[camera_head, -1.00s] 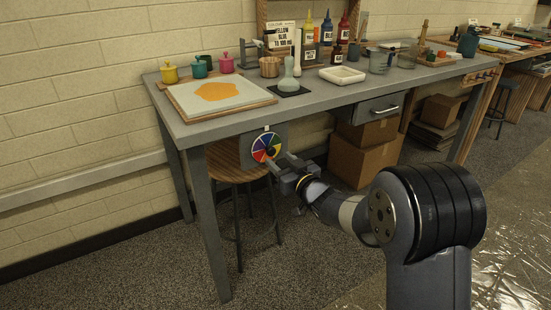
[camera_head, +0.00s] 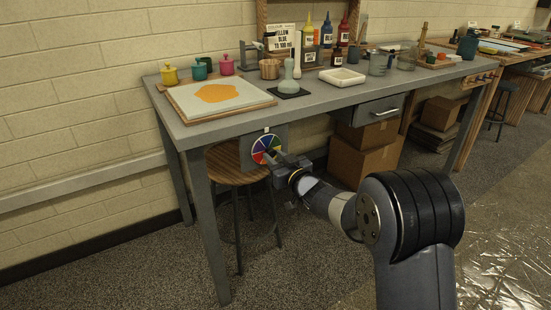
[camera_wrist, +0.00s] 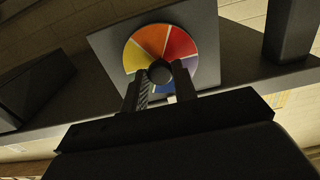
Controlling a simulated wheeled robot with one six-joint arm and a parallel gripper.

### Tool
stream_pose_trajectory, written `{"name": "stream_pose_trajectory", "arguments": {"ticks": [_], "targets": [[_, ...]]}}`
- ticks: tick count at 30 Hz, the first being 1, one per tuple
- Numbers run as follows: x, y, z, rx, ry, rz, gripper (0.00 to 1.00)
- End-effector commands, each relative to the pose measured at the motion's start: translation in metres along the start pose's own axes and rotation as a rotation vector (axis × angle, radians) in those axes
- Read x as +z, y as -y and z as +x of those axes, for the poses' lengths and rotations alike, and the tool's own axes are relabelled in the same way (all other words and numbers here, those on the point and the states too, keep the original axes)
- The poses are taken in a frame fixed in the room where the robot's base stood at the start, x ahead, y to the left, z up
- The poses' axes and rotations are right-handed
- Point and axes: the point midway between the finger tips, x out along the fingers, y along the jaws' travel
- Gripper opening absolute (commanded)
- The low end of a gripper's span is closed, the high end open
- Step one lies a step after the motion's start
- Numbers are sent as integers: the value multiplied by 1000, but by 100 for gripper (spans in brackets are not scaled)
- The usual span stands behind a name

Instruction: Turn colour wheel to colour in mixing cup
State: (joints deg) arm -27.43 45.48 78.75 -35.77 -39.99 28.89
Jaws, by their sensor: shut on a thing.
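The colour wheel (camera_head: 260,146) is a round disc with coloured wedges on a grey plate (camera_head: 246,158) at the table's front edge. In the wrist view the colour wheel (camera_wrist: 148,42) shows yellow, orange, red and purple wedges. Blue shows low down between the fingers. My gripper (camera_head: 272,155) is shut on the wheel's dark centre knob (camera_wrist: 160,72). Its fingers hide the lower part of the disc. A copper-coloured cup (camera_head: 270,69) stands on the table; its contents cannot be seen. I cannot tell if it is the mixing cup.
A wooden stool (camera_head: 228,168) stands below the wheel. Cardboard boxes (camera_head: 362,160) sit under the drawer.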

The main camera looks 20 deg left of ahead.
Motion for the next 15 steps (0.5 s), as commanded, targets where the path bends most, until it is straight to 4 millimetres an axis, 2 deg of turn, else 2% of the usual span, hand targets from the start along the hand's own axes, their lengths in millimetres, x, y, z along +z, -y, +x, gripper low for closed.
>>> {"name": "stream_pose_trajectory", "arguments": {"ticks": [1,6,15], "targets": [[0,0,0,0,0,0,18],[0,0,0,0,0,0,4],[1,0,0,0,0,-39,4]]}}
